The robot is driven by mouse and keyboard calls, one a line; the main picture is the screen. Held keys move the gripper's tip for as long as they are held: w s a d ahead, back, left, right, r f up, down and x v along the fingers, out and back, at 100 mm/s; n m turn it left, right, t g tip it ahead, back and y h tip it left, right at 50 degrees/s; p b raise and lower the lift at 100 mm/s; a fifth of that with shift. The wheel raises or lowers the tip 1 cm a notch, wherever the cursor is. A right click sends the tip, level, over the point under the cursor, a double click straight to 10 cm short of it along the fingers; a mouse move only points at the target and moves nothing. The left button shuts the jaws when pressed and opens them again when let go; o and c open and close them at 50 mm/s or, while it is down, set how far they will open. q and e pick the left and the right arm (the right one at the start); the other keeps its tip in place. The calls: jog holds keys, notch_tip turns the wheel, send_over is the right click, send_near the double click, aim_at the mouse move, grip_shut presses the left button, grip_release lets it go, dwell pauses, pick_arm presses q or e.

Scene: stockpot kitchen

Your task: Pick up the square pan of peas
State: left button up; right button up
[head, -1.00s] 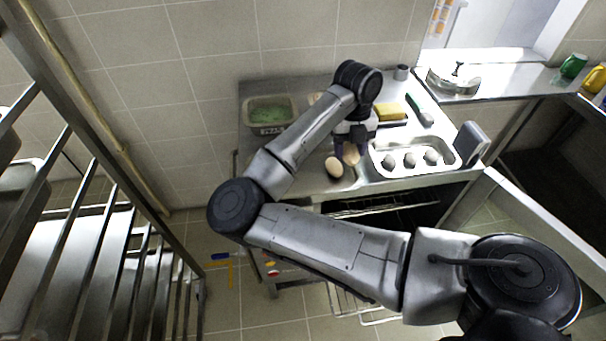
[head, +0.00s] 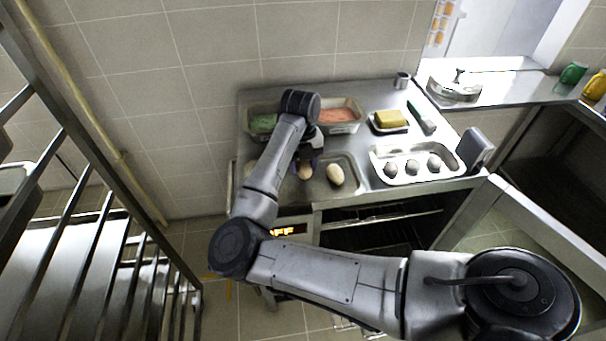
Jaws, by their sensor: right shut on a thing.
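The square pan of peas (head: 262,124) stands at the back left of the steel counter, with green contents. My right arm hides part of it. My right gripper (head: 306,165) is in front of the pan, to its right and apart from it. It is shut on a tan potato-like object (head: 305,173), held low near the counter; I cannot tell if the object touches the surface below. My left gripper is not in view.
A pan of orange contents (head: 338,115) stands right of the peas. Another pale oval object (head: 335,174) lies on a shallow tray (head: 350,165).

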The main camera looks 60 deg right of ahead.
aim_at(303, 181)
jog(key=shift+s+f+b, duration=0.1)
jog(key=shift+f+b, duration=0.35)
jog(key=shift+f, duration=1.55)
jog(key=shift+f, duration=0.15)
jog(key=o, duration=0.9)
